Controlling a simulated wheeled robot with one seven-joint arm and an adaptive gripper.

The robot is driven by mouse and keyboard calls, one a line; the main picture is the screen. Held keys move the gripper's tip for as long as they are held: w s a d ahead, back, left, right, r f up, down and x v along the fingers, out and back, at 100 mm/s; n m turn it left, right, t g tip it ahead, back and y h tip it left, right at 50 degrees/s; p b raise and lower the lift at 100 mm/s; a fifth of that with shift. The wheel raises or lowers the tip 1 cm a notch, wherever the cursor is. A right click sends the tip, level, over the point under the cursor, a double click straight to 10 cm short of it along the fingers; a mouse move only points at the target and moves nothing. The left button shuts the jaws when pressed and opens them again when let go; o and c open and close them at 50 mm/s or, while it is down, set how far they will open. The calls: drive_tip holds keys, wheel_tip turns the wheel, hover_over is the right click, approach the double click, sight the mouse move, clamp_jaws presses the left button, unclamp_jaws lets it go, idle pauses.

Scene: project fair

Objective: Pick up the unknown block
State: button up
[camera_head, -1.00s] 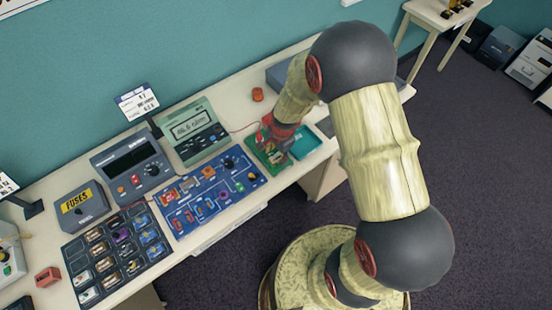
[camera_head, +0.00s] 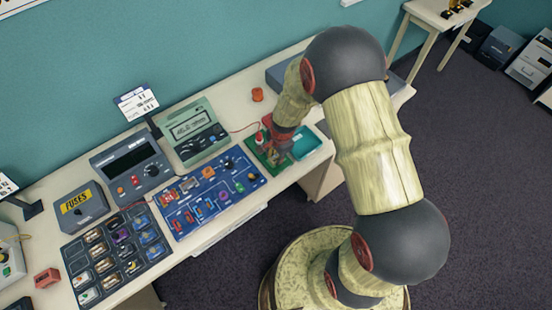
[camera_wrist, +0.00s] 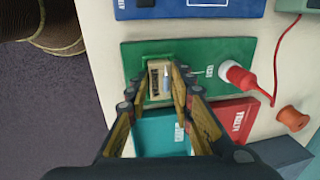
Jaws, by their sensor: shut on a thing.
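In the wrist view, the unknown block (camera_wrist: 160,78) is a small beige piece with a grey part, at a dark-edged slot of the green board (camera_wrist: 205,52). My gripper (camera_wrist: 164,88) reaches over the board with its fingers at the block's sides and is shut on it. I cannot tell whether the block is seated or slightly raised. In the head view, my gripper (camera_head: 281,142) is over the green board (camera_head: 262,157) near the bench's front edge; the block is hidden there by the gripper.
A teal tray (camera_wrist: 160,132) and a red tray (camera_wrist: 236,118) adjoin the green board. A red-and-white plug (camera_wrist: 238,76) with a red cable stands on the board. An orange spool (camera_wrist: 292,118) lies beyond. The blue circuit board (camera_head: 207,198) and green meter (camera_head: 193,132) are left.

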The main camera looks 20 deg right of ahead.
sight(274, 157)
clamp_jaws()
drive_tip(key=shift+r, duration=0.1)
drive_tip(key=shift+r, duration=0.5)
wheel_tip(274, 157, up, 2)
drive_tip(key=shift+r, duration=0.2)
drive_tip(key=s+d+r+p, duration=0.1)
drive_tip(key=s+d+r, duration=0.1)
drive_tip(key=s+r, duration=0.4)
drive_tip(key=s+d+r+p, duration=0.2)
drive_tip(key=s+d+r, duration=0.1)
drive_tip(key=s+r, duration=0.3)
drive_tip(key=shift+s+d+r, duration=0.25)
drive_tip(key=shift+s, duration=0.2)
